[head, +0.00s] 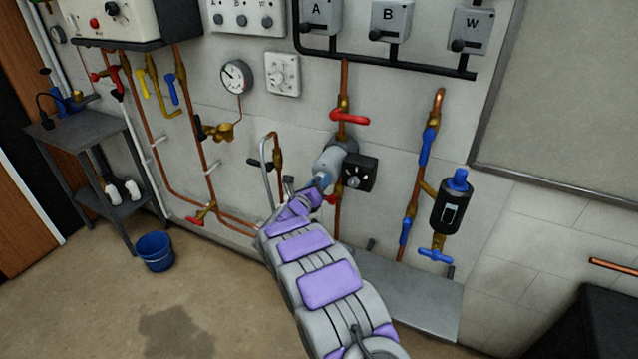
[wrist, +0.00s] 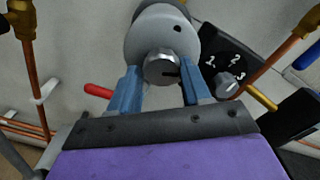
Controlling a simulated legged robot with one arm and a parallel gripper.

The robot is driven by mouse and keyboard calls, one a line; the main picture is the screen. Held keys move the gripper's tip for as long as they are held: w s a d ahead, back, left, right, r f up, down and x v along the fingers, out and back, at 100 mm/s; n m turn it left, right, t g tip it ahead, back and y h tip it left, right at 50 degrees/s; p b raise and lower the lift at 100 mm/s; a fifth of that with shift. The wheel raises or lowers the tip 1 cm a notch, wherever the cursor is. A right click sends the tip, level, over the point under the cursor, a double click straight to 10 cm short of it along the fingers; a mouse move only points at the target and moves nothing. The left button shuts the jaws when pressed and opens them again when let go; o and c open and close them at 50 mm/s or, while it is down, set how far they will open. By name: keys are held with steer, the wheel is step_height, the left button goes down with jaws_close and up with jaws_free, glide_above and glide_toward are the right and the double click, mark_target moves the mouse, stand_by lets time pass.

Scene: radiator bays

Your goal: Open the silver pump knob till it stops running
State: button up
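In the head view the pump (head: 329,158) sits on the copper pipe below the red lever, and my gripper hides the knob. My gripper (wrist: 160,76) has blue fingers, one on each side of the knob, spread apart. I cannot tell whether they touch it. In the head view my gripper (head: 322,181) is right in front of the pump.
A black box with a dial marked 1, 2, 3 (wrist: 223,72) is close on the right of the pump. A red lever (head: 348,118) is above it. A grey bent pipe (head: 266,160) is close on the left. A blue bucket (head: 155,251) stands on the floor.

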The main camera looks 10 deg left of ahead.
steer(key=o, duration=0.4)
steer(key=shift+a, duration=0.15)
steer(key=shift+c, duration=0.2)
steer(key=shift+r, duration=0.1)
steer(key=p+v, duration=0.3)
steer(key=v, duration=1.4)
steer(key=shift+s+a, duration=0.1)
